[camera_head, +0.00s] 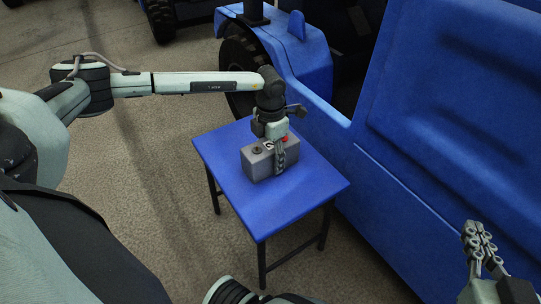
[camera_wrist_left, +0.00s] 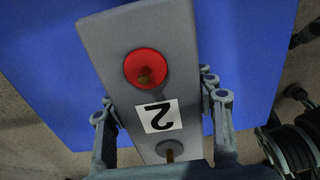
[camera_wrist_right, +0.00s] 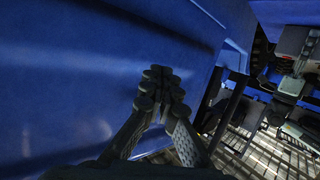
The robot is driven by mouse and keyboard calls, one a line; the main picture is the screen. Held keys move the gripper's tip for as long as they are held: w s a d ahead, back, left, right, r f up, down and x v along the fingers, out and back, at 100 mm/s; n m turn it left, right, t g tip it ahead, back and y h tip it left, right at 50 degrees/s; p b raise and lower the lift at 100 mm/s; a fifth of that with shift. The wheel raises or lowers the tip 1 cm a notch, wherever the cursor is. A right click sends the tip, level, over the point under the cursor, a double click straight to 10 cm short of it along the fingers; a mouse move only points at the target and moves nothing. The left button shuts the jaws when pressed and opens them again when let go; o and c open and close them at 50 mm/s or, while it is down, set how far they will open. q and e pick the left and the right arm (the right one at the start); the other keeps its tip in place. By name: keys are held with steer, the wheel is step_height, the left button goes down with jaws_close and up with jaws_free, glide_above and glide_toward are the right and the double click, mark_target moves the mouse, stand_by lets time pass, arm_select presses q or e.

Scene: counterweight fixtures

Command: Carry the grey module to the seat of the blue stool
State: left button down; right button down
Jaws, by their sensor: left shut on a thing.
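The grey module (camera_head: 257,166) is a box with a red terminal, a dark terminal and a white label reading 2. It is over the middle of the blue stool's seat (camera_head: 290,210); I cannot tell for sure whether it touches the seat. My left gripper (camera_head: 280,158) is shut on the module from above. In the left wrist view, its fingers lie along both sides of the module (camera_wrist_left: 110,45), with the blue seat (camera_wrist_left: 245,50) beneath. My right gripper (camera_head: 480,243) is at the lower right, away from the stool. Its fingertips meet, empty, in the right wrist view (camera_wrist_right: 160,88).
A large blue vehicle panel (camera_head: 450,130) stands close along the stool's right side. A blue wheeled machine (camera_head: 300,55) is behind the stool. The concrete floor (camera_head: 150,150) left of the stool is clear. The seat has bare room in front of the module.

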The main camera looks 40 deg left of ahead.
arm_select(q)
steer(key=shift+w+r, duration=0.1)
steer(key=shift+w, duration=0.05)
steer(key=c, duration=0.6)
jaws_free()
steer(key=shift+s, duration=0.2)
